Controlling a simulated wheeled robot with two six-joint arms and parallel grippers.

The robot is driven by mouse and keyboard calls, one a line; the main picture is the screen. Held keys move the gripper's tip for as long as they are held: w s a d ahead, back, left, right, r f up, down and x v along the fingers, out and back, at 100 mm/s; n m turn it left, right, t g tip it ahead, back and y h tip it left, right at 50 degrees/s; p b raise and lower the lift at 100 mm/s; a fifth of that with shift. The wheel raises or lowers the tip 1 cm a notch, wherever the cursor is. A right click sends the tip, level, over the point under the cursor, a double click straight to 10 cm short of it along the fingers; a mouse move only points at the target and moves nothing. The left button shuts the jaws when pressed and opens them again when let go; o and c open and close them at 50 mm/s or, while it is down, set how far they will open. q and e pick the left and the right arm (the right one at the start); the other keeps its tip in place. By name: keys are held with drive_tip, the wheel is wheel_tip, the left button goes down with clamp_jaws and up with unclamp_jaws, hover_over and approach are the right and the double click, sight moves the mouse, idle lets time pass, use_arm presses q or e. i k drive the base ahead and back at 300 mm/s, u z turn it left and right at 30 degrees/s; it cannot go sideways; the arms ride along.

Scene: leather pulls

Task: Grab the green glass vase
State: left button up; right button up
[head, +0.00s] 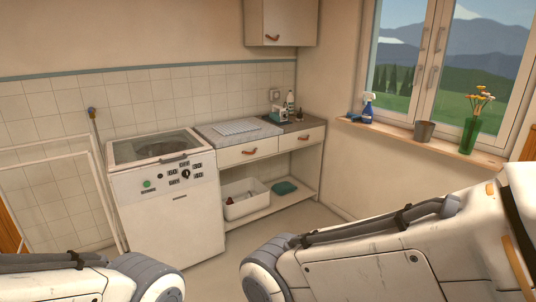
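Parts of my two arms show along the bottom of the view, one at the lower left and a larger one at the lower right. Neither gripper shows, so their state cannot be seen. No part of my arms touches the vase in this view.
A white washing machine (170,215) and a counter (232,142) with drawers line the back wall. The floor before the counter is clear.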

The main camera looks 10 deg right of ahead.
sight(471, 131)
drive_tip(key=z, duration=0.15)
drive_tip(key=i, duration=2.05)
drive_tip(key=z, duration=0.85)
drive_tip(key=i, duration=1.35)
drive_tip(key=z, duration=1.35)
drive_tip(key=i, duration=1.2)
drive_tip(key=z, duration=0.55)
